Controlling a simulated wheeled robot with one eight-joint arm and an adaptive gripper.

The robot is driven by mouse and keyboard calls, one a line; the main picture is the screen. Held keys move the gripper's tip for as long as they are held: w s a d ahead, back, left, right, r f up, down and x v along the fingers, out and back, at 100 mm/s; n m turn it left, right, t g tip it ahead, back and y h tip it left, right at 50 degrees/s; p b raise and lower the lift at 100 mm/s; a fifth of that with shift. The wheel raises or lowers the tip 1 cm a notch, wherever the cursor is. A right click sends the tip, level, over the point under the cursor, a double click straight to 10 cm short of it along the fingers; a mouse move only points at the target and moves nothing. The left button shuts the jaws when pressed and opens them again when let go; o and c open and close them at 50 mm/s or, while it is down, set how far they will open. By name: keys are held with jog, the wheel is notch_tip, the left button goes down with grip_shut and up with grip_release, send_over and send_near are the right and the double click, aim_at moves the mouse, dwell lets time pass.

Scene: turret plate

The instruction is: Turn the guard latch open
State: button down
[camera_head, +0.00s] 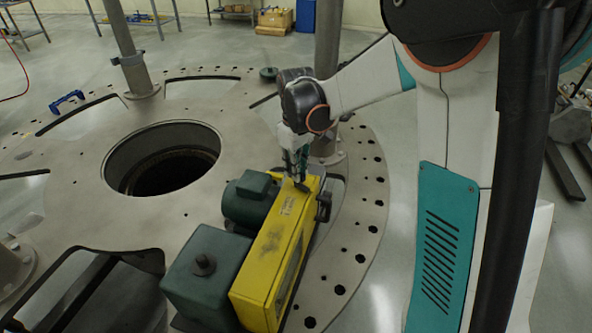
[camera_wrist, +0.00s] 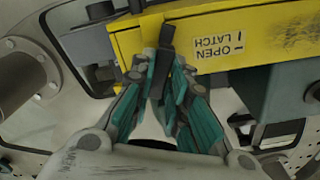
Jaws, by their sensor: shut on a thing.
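The yellow guard (camera_head: 270,262) is a long box-shaped cover on the turret plate, and its end fills the top of the wrist view (camera_wrist: 285,35). A label reading "OPEN LATCH" (camera_wrist: 220,47) appears upside down on it. The guard latch (camera_wrist: 166,36) is a dark narrow bar at the guard's edge, left of the label. My gripper (camera_wrist: 160,80) is shut on the latch, with its teal-padded fingers on either side of the bar. In the head view my gripper (camera_head: 299,178) reaches down to the guard's far end and hides most of the latch.
A green motor (camera_head: 249,197) and a green box (camera_head: 205,268) stand left of the guard. The round plate (camera_head: 75,180) has a large central hole (camera_head: 163,160). A grey post (camera_head: 328,70) rises close behind my gripper. A blue clamp-like part (camera_head: 67,101) lies far left.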

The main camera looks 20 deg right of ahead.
jog(key=m+b, duration=0.1)
jog(key=m, duration=0.5)
jog(key=m+b, duration=0.1)
jog(key=m, duration=0.5)
jog(key=shift+m, duration=0.4)
dwell(0.4)
jog(key=c, duration=1.6)
grip_release()
jog(key=shift+o, duration=0.2)
notch_tip(320, 180, up, 12)
jog(key=shift+b, duration=0.3)
